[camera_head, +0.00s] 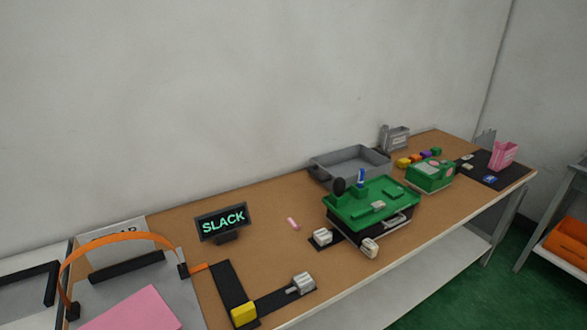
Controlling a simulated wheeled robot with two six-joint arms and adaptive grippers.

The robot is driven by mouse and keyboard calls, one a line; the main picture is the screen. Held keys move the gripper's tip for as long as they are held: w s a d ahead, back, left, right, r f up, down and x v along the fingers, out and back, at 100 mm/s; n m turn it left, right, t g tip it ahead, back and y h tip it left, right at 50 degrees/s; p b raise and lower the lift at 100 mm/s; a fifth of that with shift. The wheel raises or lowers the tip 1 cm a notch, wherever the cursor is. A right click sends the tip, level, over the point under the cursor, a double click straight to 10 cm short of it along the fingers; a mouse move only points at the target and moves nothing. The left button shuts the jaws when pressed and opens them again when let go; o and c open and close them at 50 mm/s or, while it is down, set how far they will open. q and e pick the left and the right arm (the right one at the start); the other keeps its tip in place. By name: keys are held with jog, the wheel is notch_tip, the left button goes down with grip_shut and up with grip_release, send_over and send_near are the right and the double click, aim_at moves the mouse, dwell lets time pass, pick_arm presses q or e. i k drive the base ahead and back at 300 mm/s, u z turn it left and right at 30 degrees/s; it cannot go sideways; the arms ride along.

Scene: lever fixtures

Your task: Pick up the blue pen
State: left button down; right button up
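Neither of my grippers is in view, and nothing is seen touching the blue object.
The box stands on a long brown table (270,255) against a wall. A grey tray (318,174) is behind it and a green case (430,177) to its right. A "SLACK" sign (223,222), a pink piece (293,223) and an orange arch (110,240) are to the left.

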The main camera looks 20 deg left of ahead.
aim_at(361, 174)
jog(key=u, duration=0.1)
jog(key=i, duration=0.15)
jog(key=u, duration=0.05)
jog(key=k, duration=0.65)
jog(key=z, duration=0.65)
jog(key=i, duration=0.65)
jog(key=z, duration=1)
jog(key=i, duration=1)
jog(key=z, duration=0.1)
